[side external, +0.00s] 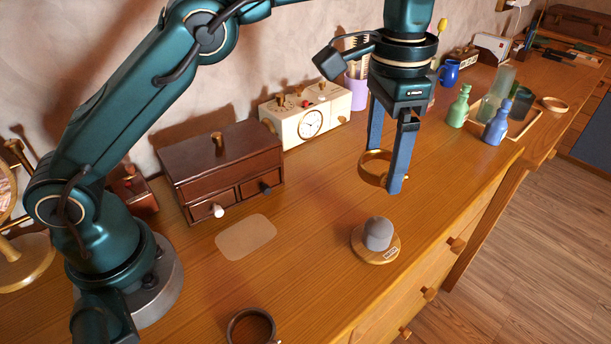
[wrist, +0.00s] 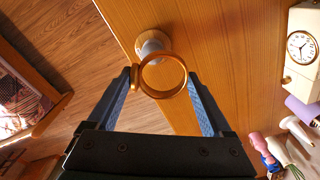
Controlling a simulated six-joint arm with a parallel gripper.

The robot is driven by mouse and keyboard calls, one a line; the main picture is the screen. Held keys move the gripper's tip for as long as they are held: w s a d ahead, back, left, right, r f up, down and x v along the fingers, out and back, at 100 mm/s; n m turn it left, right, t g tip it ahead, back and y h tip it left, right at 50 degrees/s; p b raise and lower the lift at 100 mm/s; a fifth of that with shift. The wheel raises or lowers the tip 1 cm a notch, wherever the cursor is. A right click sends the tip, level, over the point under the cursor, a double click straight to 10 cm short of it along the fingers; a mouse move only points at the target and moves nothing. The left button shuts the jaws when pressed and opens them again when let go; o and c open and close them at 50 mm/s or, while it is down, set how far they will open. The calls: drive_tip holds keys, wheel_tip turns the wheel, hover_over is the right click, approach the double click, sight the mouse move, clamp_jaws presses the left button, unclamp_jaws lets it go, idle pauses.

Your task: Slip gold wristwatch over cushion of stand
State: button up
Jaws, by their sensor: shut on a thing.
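The gold wristwatch (side external: 372,178) is a closed ring held between the blue fingers of my gripper (side external: 385,183). In the wrist view the watch (wrist: 163,94) spans the gap between the fingertips (wrist: 163,82), with its case at the left finger. The stand has a round wooden base (side external: 361,250) and a grey domed cushion (side external: 378,233), upright on the cabinet top. The watch hangs in the air above the stand, apart from it. In the wrist view the cushion (wrist: 152,44) shows just beyond the ring, and the ring's upper edge partly overlaps it.
A brown drawer box (side external: 222,168) and a cream clock (side external: 309,122) stand along the wall. A tray with bottles (side external: 495,122) is at the right. A dark cup (side external: 250,326) is at the front. The wooden top around the stand is clear; its front edge is close by.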

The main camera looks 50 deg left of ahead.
sight(380, 226)
drive_tip(key=shift+d+f+m, duration=0.3)
drive_tip(key=shift+d+f, duration=0.7)
drive_tip(key=shift+f, duration=0.15)
drive_tip(key=shift+f, duration=0.1)
drive_tip(key=shift+f, duration=2.7)
drive_tip(key=shift+f, duration=2.7)
drive_tip(key=o, duration=1.2)
drive_tip(key=shift+r, duration=2.55)
